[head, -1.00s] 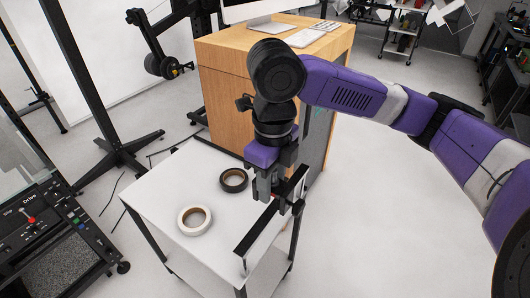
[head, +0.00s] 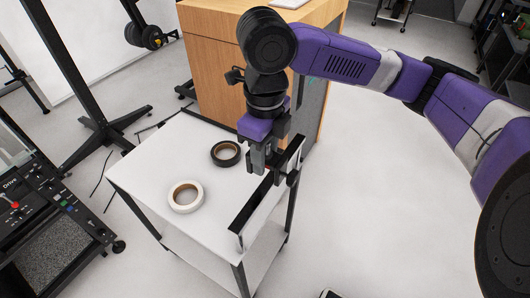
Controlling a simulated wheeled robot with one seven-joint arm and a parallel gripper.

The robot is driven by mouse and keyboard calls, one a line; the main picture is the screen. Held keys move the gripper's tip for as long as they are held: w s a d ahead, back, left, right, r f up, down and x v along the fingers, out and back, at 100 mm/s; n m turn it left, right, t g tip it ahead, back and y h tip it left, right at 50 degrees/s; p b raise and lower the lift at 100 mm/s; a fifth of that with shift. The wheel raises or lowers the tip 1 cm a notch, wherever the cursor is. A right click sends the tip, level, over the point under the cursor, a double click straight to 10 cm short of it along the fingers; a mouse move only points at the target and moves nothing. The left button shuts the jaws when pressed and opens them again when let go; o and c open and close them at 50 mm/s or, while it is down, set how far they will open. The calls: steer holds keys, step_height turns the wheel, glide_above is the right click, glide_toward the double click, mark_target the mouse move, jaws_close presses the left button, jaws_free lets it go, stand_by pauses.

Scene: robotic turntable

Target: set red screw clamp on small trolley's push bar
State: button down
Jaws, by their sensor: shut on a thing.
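The small trolley (head: 150,192) has a white top and dark legs. Its push bar (head: 252,205), a long dark bar, runs along the trolley's right side above the top. My gripper (head: 272,168) points down at the far part of this bar. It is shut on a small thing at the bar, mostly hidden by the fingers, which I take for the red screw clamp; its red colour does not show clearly. I cannot tell whether the clamp touches the bar or sits around it.
A white tape roll (head: 186,197) and a black tape roll (head: 226,153) lie on the trolley top. A wooden cabinet (head: 215,70) stands close behind. A control console (head: 45,215) is at the left. The floor to the right is free.

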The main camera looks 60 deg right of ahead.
mark_target(266, 188)
steer(key=shift+f+b, duration=3.3)
steer(key=shift+f, duration=1)
steer(key=shift+s+f+b, duration=0.1)
steer(key=shift+f+b, duration=0.45)
steer(key=shift+f, duration=0.15)
steer(key=c, duration=0.8)
jaws_free()
steer(key=shift+a+f, duration=0.1)
steer(key=shift+c, duration=0.2)
step_height(266, 188, up, 10)
steer(key=shift+f+p, duration=0.15)
steer(key=shift+p, duration=0.35)
